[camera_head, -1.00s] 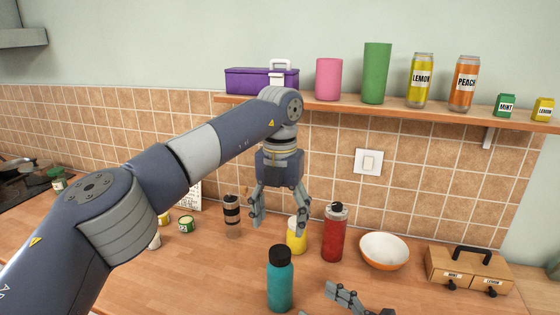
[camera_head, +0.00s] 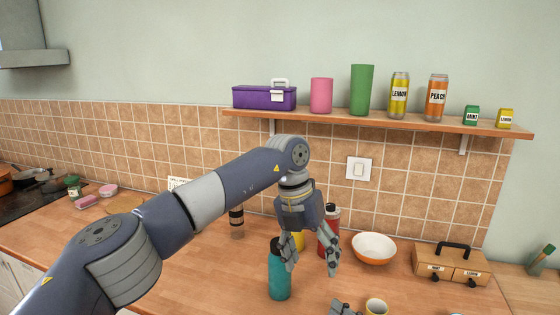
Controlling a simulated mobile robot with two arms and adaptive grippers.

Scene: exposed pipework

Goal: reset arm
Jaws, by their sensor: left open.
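My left gripper (camera_head: 311,262) is open and points down over the counter, its arm reaching in from the left. Nothing shows between its fingers. It hangs in front of a red bottle (camera_head: 331,224) and a yellow container (camera_head: 298,240), hiding part of both. A teal bottle (camera_head: 279,275) stands just left of its fingers; I cannot tell whether they touch. Part of my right gripper (camera_head: 343,308) shows at the bottom edge, cut off by the frame.
A shelf (camera_head: 380,122) above holds a purple toolbox (camera_head: 264,97), cups and cans. A stove (camera_head: 38,203) is far left.

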